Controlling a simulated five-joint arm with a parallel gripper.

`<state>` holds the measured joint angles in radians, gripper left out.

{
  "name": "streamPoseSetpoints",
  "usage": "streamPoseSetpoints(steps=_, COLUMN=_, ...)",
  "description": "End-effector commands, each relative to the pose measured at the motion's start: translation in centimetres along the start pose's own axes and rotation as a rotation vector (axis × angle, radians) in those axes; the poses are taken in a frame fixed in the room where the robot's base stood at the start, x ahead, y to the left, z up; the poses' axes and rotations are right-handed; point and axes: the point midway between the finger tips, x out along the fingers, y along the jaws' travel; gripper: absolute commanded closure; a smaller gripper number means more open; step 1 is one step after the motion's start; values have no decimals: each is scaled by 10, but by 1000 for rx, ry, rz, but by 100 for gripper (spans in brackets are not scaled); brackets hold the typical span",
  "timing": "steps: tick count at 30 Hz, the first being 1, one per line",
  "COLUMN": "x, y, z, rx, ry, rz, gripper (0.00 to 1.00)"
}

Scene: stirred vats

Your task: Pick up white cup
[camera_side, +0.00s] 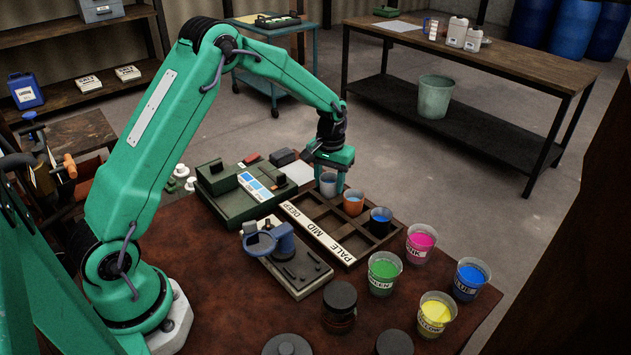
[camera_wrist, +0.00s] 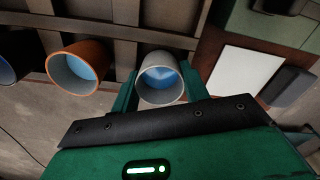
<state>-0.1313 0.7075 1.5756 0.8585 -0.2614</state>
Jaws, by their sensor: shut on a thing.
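The white cup (camera_side: 328,184) looks pale grey and stands at the far end of the wooden rack in the side view. In the wrist view the white cup (camera_wrist: 160,80) holds some blue liquid. My gripper (camera_side: 335,172) is shut on the white cup, with one finger on each side of it, as the wrist view also shows (camera_wrist: 158,88). The cup looks upright. Whether its base touches the rack cannot be told.
An orange cup (camera_side: 353,202) and a dark cup (camera_side: 380,221) stand nearby in the rack (camera_side: 322,236), labelled DEEP, MID, PALE. Pink (camera_side: 420,243), green (camera_side: 384,272), blue (camera_side: 471,278) and yellow (camera_side: 436,313) vats stand to the right. A green device (camera_side: 232,206) is at left.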

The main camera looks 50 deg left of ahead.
Motion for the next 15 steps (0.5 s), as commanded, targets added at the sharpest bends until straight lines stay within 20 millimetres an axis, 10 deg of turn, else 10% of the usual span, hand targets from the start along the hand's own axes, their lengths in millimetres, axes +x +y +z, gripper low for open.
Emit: streamPoseSetpoints(steps=15, x=-30, y=0, z=-1, rx=0, ry=3, rz=1, gripper=78)
